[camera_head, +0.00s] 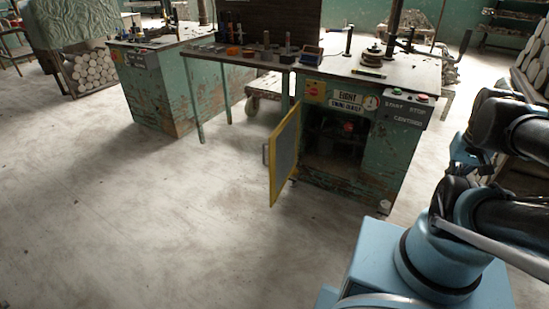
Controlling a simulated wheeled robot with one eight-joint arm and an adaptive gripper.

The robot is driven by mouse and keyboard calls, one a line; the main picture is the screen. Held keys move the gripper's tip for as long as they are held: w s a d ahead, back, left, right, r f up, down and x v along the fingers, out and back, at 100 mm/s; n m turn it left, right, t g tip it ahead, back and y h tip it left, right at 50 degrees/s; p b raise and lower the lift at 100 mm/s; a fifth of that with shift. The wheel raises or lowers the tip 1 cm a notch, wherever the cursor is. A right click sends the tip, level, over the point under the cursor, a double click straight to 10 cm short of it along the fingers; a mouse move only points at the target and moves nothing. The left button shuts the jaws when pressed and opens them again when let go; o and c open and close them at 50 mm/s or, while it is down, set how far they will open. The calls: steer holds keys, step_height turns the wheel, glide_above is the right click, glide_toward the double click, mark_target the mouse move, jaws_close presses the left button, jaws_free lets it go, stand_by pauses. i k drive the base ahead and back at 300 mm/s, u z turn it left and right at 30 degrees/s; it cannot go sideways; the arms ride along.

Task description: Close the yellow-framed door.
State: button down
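The yellow-framed door (286,155) stands wide open on the green workbench cabinet (383,160). My arm is folded at the right of the picture, apart from the door. My gripper cannot be made out.
Bare concrete floor (150,220) lies open in front and to the left of the door. A bench top (255,60) with small tools extends left on thin legs. A second green bench (165,95) stands farther left. Stacked logs (88,70) are at the back left.

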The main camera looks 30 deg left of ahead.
mark_target(283, 143)
steer(key=u, duration=2.9)
steer(key=i, duration=3.15)
steer(key=z, duration=1.25)
